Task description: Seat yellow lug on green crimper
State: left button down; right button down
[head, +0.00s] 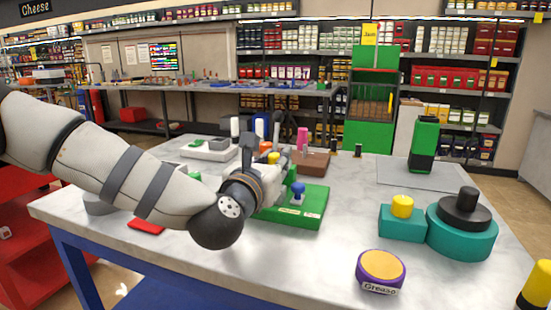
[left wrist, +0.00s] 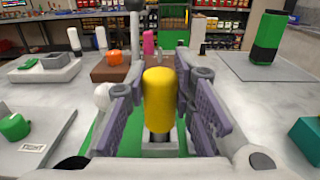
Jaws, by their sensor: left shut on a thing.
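The yellow lug (left wrist: 159,98) is upright between the fingers of my left gripper (left wrist: 158,105) in the left wrist view. Its top (head: 273,157) also shows in the head view. My left gripper (head: 280,170) is shut on the lug, over a green base (head: 300,213) with a label and a blue knob (head: 298,188), which looks like the green crimper. A grey part with a dark area shows below the lug; whether the lug touches it I cannot tell. The gripper and arm hide part of the base. My right gripper is not in view.
A brown block (head: 316,163) and a pink cylinder (head: 302,138) stand behind the base. Right are a teal block with a yellow knob (head: 402,223), a teal disc (head: 461,238) with a black top, and a purple grease tin (head: 380,272).

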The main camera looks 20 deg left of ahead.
pick_arm(q)
jog(key=shift+f, duration=0.1)
jog(key=shift+f, duration=0.4)
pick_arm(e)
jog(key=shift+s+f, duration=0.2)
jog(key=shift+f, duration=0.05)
pick_arm(q)
jog(key=shift+f, duration=0.1)
jog(key=shift+f, duration=0.15)
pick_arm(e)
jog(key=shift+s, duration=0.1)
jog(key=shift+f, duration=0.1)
